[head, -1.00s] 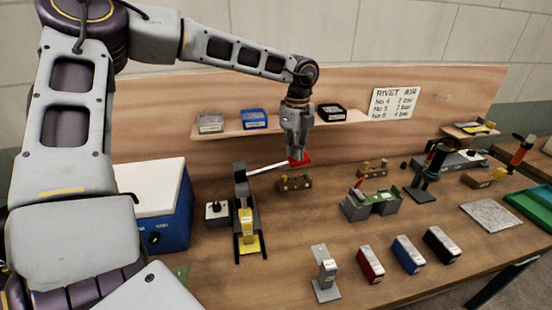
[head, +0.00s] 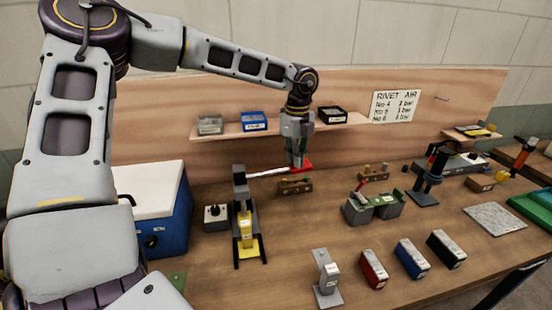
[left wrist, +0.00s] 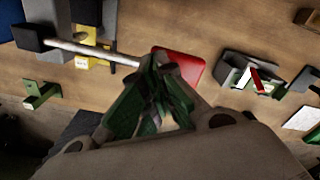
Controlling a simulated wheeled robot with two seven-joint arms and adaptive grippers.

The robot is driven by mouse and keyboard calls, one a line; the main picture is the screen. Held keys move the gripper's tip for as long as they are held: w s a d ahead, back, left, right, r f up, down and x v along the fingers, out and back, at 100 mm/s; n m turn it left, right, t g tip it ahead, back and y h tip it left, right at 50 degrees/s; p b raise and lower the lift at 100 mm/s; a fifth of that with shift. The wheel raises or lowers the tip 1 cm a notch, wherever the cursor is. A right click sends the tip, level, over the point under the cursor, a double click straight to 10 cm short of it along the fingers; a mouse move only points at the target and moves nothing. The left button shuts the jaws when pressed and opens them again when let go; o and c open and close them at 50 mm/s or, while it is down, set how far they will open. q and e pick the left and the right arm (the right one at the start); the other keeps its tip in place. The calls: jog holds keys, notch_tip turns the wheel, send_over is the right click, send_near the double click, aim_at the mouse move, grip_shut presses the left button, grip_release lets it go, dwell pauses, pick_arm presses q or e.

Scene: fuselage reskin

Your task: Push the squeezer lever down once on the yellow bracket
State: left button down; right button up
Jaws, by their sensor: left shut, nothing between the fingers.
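The squeezer (head: 240,195) stands on the left part of the bench, a dark upright frame with the yellow bracket (head: 245,224) at its front. Its pale lever (head: 268,172) runs out to the right, nearly level, and ends in a red paddle (head: 304,167). My left gripper (head: 297,162) is shut and empty, pointing down at the red paddle. In the left wrist view the fingertips (left wrist: 165,68) overlap the red paddle (left wrist: 182,66), and the pale lever (left wrist: 95,52) leads left to the squeezer. The fingertips appear to touch the paddle. My right gripper is not in view.
A small wooden block with pegs (head: 294,187) lies below the paddle. A blue box (head: 175,215) and a small switch box (head: 216,216) are at the left. A shelf (head: 275,131) with small bins is behind. Red, blue and black blocks line the front right.

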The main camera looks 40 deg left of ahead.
pick_arm(q)
jog(key=shift+r+p, duration=0.3)
jog(key=shift+r, duration=0.65)
jog(key=shift+r+p, duration=0.45)
jog(key=shift+r, duration=1.05)
jog(key=shift+r+p, duration=0.4)
jog(key=shift+r, duration=0.2)
notch_tip(320, 180, up, 6)
jog(key=p, duration=0.2)
jog(key=shift+p, duration=0.35)
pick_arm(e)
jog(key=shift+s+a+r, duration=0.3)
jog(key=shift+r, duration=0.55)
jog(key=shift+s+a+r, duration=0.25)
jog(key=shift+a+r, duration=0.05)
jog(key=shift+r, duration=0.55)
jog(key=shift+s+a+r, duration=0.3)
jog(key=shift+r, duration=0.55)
